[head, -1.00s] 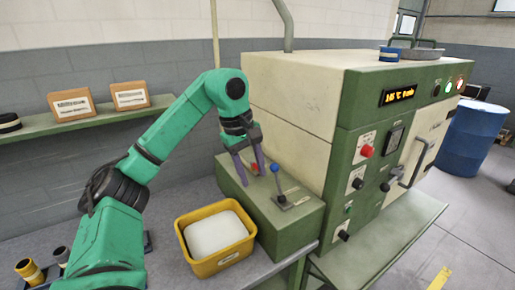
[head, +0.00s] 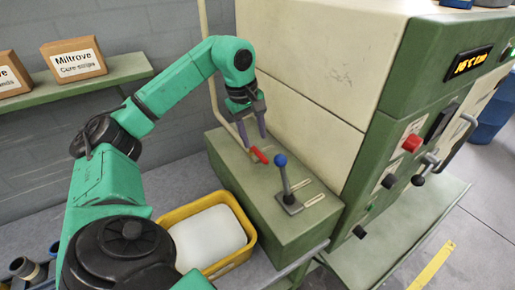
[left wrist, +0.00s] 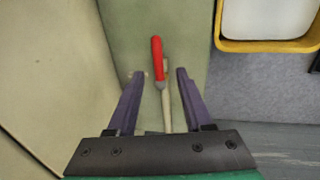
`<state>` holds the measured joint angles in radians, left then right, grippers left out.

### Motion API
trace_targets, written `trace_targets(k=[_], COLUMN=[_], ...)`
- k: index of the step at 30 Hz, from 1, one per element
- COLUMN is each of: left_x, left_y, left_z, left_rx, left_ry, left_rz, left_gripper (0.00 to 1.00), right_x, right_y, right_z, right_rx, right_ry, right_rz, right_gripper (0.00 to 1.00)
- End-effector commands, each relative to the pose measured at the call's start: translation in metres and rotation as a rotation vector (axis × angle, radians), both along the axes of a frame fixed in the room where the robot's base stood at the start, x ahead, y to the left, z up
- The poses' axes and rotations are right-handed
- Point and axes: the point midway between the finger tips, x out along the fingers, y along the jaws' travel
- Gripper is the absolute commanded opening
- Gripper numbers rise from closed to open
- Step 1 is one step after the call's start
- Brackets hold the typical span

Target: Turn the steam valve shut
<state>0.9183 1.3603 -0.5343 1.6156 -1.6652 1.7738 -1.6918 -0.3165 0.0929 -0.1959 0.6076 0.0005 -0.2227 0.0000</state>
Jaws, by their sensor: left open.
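The steam valve's red lever handle (head: 259,154) lies on top of the green cabinet (head: 225,160), beside the oven. My left gripper (head: 254,140) is open and points down over the valve, just behind the red handle in the head view. In the left wrist view the red handle (left wrist: 157,60) lies between and beyond the two open purple fingers (left wrist: 160,74), pointing away from the wrist. A pale pipe (left wrist: 168,105) runs between the fingers. The fingers do not appear to touch the handle. My right gripper is not in view.
A blue-knobbed lever (head: 281,162) stands upright on the cabinet close to the valve. A yellow bin (head: 247,262) with a white block sits in front. The oven (head: 320,80) rises to the right. Boxes (head: 73,60) stand on a shelf at left.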

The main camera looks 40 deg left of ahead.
Motion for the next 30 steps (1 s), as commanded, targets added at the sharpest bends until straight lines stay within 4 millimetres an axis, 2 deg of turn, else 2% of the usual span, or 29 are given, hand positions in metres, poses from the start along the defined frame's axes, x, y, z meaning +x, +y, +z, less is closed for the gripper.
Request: trace_targets(k=[3,7,11,17,18,21,30], left_x=[0.005,0.009,0.011,0.011,0.011,0.011,0.011], left_y=[-0.002,-0.003,-0.003,-0.003,-0.003,-0.003,-0.003], left_z=[-0.028,-0.048,-0.056,-0.057,-0.057,-0.057,-0.057], left_rx=[0.000,-0.001,-0.001,-0.001,-0.001,-0.001,0.000], left_ry=[0.005,0.002,-0.001,-0.001,-0.001,-0.001,-0.001], left_rz=[0.000,-0.001,-0.001,-0.001,-0.001,-0.001,-0.001], left_gripper=[0.51,0.51,0.51,0.51,0.36,0.00,0.00], right_x=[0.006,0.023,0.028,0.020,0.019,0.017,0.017], right_y=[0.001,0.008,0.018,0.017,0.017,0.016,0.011], right_z=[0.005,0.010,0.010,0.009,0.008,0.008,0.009], right_rx=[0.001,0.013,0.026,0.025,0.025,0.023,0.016], right_ry=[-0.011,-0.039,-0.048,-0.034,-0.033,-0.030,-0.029], right_rz=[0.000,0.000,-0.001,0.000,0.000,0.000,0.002], right_gripper=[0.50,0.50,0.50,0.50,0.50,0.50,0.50])
